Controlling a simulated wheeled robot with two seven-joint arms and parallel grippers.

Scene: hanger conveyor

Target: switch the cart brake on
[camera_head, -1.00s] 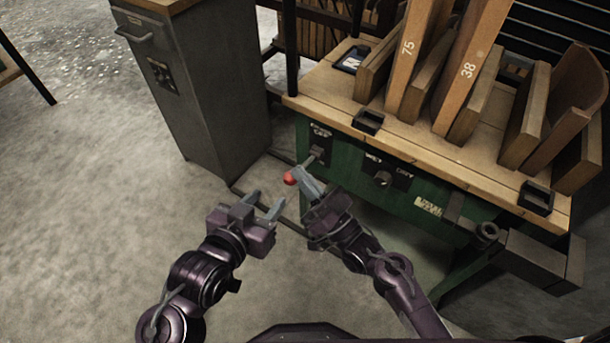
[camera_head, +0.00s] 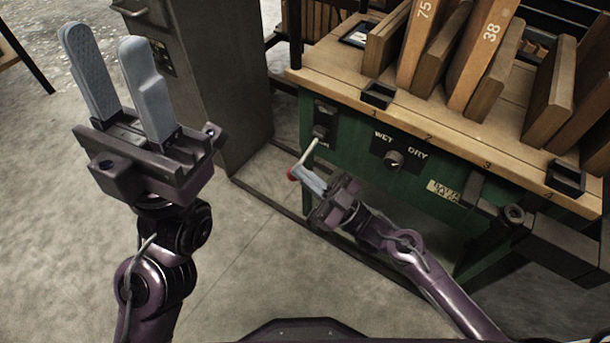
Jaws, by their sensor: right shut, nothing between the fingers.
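A thin pale lever (camera_head: 306,154) with a red knob (camera_head: 291,174) sticks out from a dark plate on the green cart's (camera_head: 350,146) front, near its left end. It slants down and left. The plate's lettering is too small to read for certain. My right gripper (camera_head: 303,177) is shut and empty, its grey fingertips right beside the red knob. I cannot tell whether they touch it. My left gripper (camera_head: 118,68) is open and empty, raised large in the left of the view, away from the lever.
A dial marked WET and DRY (camera_head: 393,158) sits right of the lever. Upright numbered boards (camera_head: 484,50) stand on the wooden top (camera_head: 455,140). A grey metal cabinet (camera_head: 225,90) stands left of the cart. Bare floor (camera_head: 245,265) lies in front.

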